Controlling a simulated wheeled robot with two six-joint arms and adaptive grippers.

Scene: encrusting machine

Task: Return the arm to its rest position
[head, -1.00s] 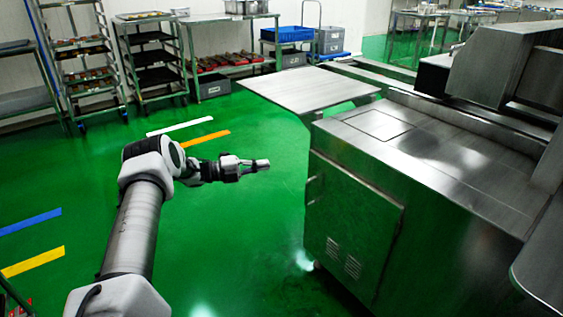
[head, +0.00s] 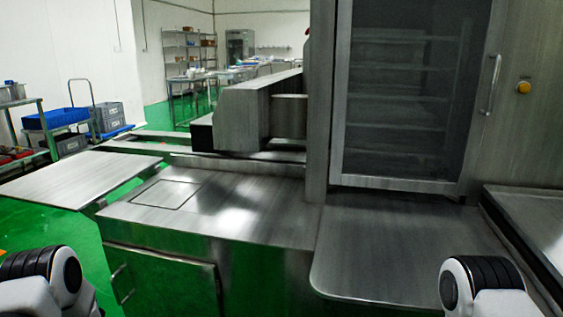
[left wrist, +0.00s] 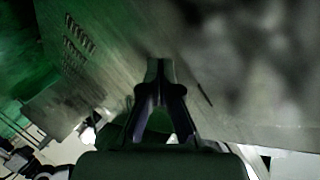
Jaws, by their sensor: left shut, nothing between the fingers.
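My left gripper (left wrist: 160,72) shows in the left wrist view, with its fingertips together and nothing between them. It is close in front of a metal panel (left wrist: 225,55) with vent slots on its left part. In the head view only a joint of my left arm (head: 45,275) shows, at the lower left corner. A joint of my right arm (head: 480,285) shows at the lower right. Both grippers are out of the head view, and the right one is in no frame.
The steel machine has a flat top (head: 230,215) and a cabinet door (head: 165,280) below. A metal side plate (head: 80,178) extends left. A steel shelf (head: 400,260) lies under a glass-fronted cabinet (head: 415,90). Green floor (head: 75,235) is open at the left.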

